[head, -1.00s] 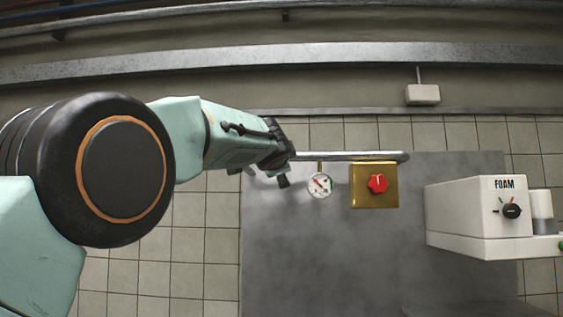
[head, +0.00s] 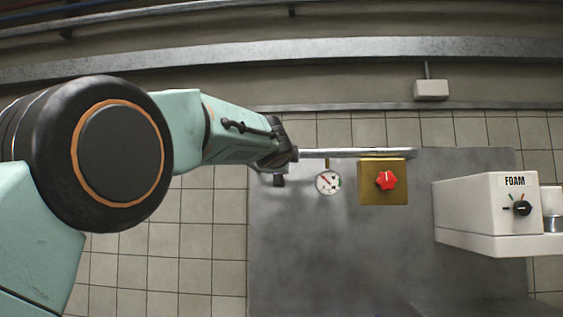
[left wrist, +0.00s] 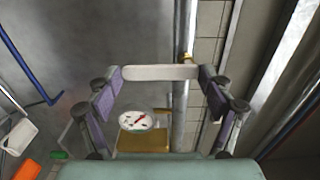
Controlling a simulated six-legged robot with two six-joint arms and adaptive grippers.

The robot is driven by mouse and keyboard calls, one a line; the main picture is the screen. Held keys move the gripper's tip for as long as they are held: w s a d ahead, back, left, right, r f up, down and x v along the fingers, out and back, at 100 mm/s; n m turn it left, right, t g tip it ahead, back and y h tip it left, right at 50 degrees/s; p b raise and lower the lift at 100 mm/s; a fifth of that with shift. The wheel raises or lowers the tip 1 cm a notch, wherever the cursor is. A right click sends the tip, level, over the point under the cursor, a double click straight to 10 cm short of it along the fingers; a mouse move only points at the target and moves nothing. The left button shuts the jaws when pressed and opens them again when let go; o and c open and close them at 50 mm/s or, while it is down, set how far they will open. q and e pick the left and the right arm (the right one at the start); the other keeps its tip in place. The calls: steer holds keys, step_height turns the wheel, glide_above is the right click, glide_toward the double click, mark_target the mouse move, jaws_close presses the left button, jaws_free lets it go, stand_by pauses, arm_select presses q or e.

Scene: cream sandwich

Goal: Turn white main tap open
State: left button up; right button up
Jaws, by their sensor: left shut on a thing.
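The white main tap shows in the left wrist view as a white bar handle (left wrist: 160,72). It lies across the picture beside the grey pipe, between the purple-padded fingers of my left gripper (head: 270,176). The gripper is shut on the bar, with one finger at each end. In the head view, my left arm and gripper hide the tap at the left end of the pipe (head: 350,153). My right gripper is in neither view.
A round pressure gauge (head: 328,182) hangs under the pipe, right of my gripper. Beyond it is a brass box (head: 367,191) with a red knob (head: 387,180). A white FOAM machine (head: 485,205) stands further right. The grey panel below the gauge is clear.

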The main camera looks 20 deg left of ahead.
arm_select(q)
steer(key=shift+s+a+r, duration=0.1)
steer(key=shift+r, duration=0.25)
steer(key=o, duration=1.4)
steer(key=shift+c, duration=0.2)
steer(key=shift+o, duration=1.3)
steer(key=shift+w+a+f, duration=0.2)
steer(key=shift+w+f, duration=0.15)
steer(key=shift+v, duration=4.2)
steer(key=x, duration=0.8)
